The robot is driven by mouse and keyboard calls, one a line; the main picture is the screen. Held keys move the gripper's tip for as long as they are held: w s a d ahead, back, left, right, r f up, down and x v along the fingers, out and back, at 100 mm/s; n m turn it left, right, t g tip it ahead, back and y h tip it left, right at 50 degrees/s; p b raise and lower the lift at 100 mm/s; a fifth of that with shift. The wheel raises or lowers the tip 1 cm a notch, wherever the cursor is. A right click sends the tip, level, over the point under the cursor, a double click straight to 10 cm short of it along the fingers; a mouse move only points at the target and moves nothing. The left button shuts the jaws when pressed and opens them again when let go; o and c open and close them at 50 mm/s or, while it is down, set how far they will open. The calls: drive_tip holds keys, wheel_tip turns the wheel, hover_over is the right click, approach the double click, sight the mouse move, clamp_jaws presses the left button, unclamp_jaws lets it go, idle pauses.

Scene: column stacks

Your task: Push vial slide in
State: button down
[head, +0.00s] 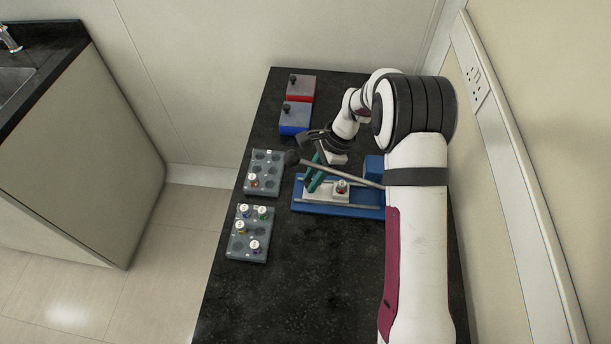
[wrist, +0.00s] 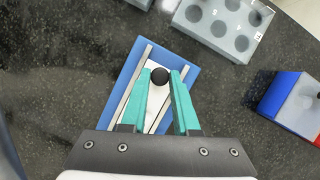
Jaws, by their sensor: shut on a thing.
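The vial slide is a white block (head: 324,195) on two metal rails over a blue base (head: 340,211), right of the racks in the head view. A white-capped vial (head: 341,184) stands upright in the slide. In the wrist view the white slide (wrist: 155,98) lies between the rails on the blue base (wrist: 130,73). My gripper (wrist: 161,76), with teal fingers, is shut on the slide's black knob (wrist: 159,75). In the head view my gripper (head: 313,184) is low at the slide's left end, and its fingers hide the knob.
Two grey racks stand to the left: the far one (head: 264,160) holds one vial, the near one (head: 247,248) several. A red-based box (head: 301,84) and a blue-based box (head: 295,117) with black knobs stand at the back. The front of the black table is clear.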

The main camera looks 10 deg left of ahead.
drive_tip(key=d, duration=0.2)
drive_tip(key=shift+d, duration=0.35)
drive_tip(key=c, duration=0.7)
unclamp_jaws()
drive_tip(key=shift+o, duration=0.2)
drive_tip(key=v, duration=1.5)
drive_tip(key=shift+r, duration=0.4)
drive_tip(key=shift+d, duration=0.1)
